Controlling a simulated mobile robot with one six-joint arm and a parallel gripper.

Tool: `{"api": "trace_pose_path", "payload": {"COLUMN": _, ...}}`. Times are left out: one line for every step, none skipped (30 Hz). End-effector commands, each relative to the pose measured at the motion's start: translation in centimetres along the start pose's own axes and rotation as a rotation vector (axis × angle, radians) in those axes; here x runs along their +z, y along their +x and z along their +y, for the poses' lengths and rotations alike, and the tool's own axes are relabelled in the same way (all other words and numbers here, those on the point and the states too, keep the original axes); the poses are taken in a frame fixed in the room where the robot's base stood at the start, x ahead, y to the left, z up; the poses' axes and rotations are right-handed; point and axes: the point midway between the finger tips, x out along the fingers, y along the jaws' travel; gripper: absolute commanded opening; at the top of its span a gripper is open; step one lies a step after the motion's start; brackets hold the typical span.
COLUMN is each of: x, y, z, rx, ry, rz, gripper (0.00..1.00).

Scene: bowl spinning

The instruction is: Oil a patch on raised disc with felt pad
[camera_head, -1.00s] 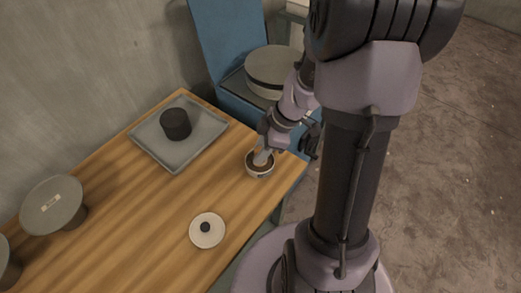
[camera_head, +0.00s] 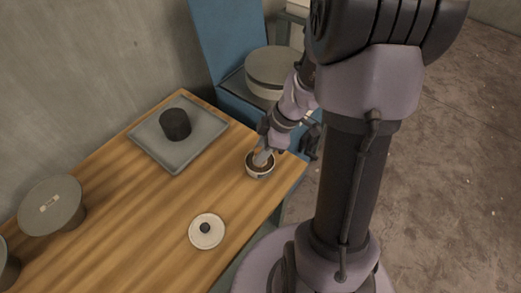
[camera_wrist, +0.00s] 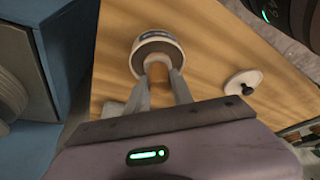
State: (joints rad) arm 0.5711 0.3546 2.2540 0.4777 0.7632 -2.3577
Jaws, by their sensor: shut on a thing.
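The raised disc (camera_head: 53,203) is a grey round plate on a short stem at the left of the table in the head view, with a small pale patch on top. A small pot (camera_head: 261,174) with a pale rim and brown inside stands near the table's right edge; it also shows in the wrist view (camera_wrist: 158,41). My gripper (camera_head: 263,156) points down into the pot. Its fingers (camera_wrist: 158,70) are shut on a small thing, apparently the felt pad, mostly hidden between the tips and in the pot.
A pale lid with a black knob (camera_head: 207,238) lies on the wooden table (camera_head: 140,225). A grey tray (camera_head: 178,162) bearing a dark cylinder (camera_head: 175,124) is at the back. A blue cabinet (camera_head: 223,35) with a round drum (camera_head: 272,68) stands behind. The table's middle is clear.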

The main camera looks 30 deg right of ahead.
Motion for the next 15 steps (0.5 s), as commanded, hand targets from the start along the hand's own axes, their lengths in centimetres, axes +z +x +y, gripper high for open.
{"api": "trace_pose_path", "payload": {"x": 0.1, "y": 0.1, "z": -0.1, "rx": -0.004, "ry": 0.000, "rz": -0.001, "gripper": 0.00}}
{"api": "trace_pose_path", "payload": {"x": 0.1, "y": 0.1, "z": -0.1, "rx": -0.004, "ry": 0.000, "rz": -0.001, "gripper": 0.00}}
{"api": "trace_pose_path", "payload": {"x": 0.1, "y": 0.1, "z": -0.1, "rx": -0.004, "ry": 0.000, "rz": -0.001, "gripper": 0.00}}
{"api": "trace_pose_path", "payload": {"x": 0.0, "y": -0.1, "z": -0.1, "rx": -0.004, "ry": 0.000, "rz": -0.001, "gripper": 0.00}}
{"api": "trace_pose_path", "payload": {"x": -0.1, "y": -0.3, "z": -0.1, "rx": -0.004, "ry": 0.000, "rz": -0.001, "gripper": 0.00}}
{"api": "trace_pose_path", "payload": {"x": -0.2, "y": -0.6, "z": -0.1, "rx": -0.003, "ry": 0.000, "rz": -0.001, "gripper": 0.00}}
{"api": "trace_pose_path", "payload": {"x": -0.3, "y": -0.9, "z": -0.1, "rx": -0.003, "ry": 0.000, "rz": -0.001, "gripper": 0.00}}
{"api": "trace_pose_path", "payload": {"x": -0.5, "y": -1.2, "z": -0.1, "rx": -0.002, "ry": 0.000, "rz": -0.001, "gripper": 0.00}}
{"api": "trace_pose_path", "payload": {"x": -0.7, "y": -1.7, "z": -0.1, "rx": -0.001, "ry": 0.000, "rz": -0.001, "gripper": 0.00}}
{"api": "trace_pose_path", "payload": {"x": -0.8, "y": -2.0, "z": -0.1, "rx": -0.001, "ry": -0.001, "rz": -0.001, "gripper": 0.00}}
{"api": "trace_pose_path", "payload": {"x": -1.0, "y": -2.4, "z": -0.1, "rx": -0.001, "ry": -0.001, "rz": -0.001, "gripper": 0.00}}
{"api": "trace_pose_path", "payload": {"x": -1.1, "y": -2.8, "z": -0.1, "rx": -0.001, "ry": -0.001, "rz": -0.001, "gripper": 0.00}}
{"api": "trace_pose_path", "payload": {"x": -1.3, "y": -3.1, "z": -0.1, "rx": -0.001, "ry": -0.001, "rz": -0.001, "gripper": 0.00}}
{"api": "trace_pose_path", "payload": {"x": -1.4, "y": -3.4, "z": 0.0, "rx": -0.001, "ry": -0.001, "rz": -0.001, "gripper": 0.00}}
{"api": "trace_pose_path", "payload": {"x": -1.6, "y": -3.9, "z": 0.0, "rx": 0.000, "ry": 0.000, "rz": -0.001, "gripper": 0.00}}
